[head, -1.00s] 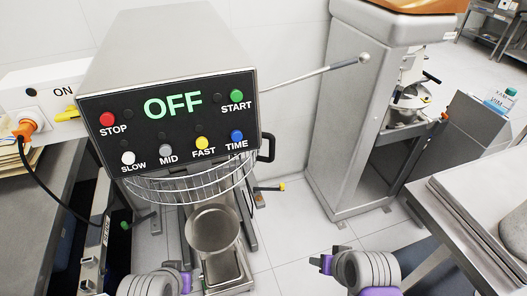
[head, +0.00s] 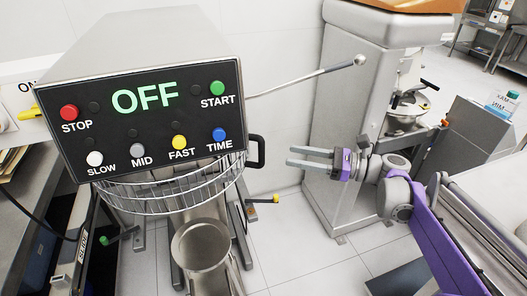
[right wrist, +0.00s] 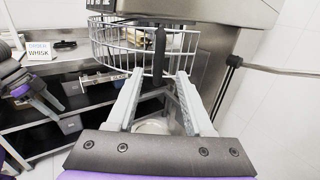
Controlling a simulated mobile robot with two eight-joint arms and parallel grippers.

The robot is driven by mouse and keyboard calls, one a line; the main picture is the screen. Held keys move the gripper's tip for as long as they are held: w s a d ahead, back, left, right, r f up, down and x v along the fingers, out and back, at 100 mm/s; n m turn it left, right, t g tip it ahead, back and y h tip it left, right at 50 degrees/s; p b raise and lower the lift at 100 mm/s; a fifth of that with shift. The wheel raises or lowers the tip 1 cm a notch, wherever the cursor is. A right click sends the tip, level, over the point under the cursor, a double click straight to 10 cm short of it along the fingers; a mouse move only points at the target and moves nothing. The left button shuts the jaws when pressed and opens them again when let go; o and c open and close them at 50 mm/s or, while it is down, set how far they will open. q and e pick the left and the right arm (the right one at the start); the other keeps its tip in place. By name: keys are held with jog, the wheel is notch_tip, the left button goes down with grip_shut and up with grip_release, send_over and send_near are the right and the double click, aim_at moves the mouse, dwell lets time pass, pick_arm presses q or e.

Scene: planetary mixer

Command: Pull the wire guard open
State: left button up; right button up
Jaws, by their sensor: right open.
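The wire guard (head: 170,192) is a curved metal basket under the mixer's control panel (head: 150,118), in front of the mixing space. Its black handle (head: 258,152) sticks out at its right side. My right gripper (head: 291,157) is open and empty, to the right of the handle and apart from it. In the right wrist view the guard (right wrist: 120,42) lies ahead, and the upright black handle (right wrist: 159,52) appears between the open fingers, beyond the tips. My left gripper (right wrist: 52,103) shows at the left of that view; its opening is unclear.
A metal bowl (head: 200,243) stands below the guard. A lever with a round knob (head: 360,60) reaches out from the mixer's right side, above my right gripper. A grey machine (head: 345,130) stands behind that gripper. A shelf with an order sign (right wrist: 38,50) is at left.

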aim_at(262, 161)
jog(key=x, duration=0.9)
jog(key=shift+a+p, duration=0.4)
grip_shut()
dwell(0.9)
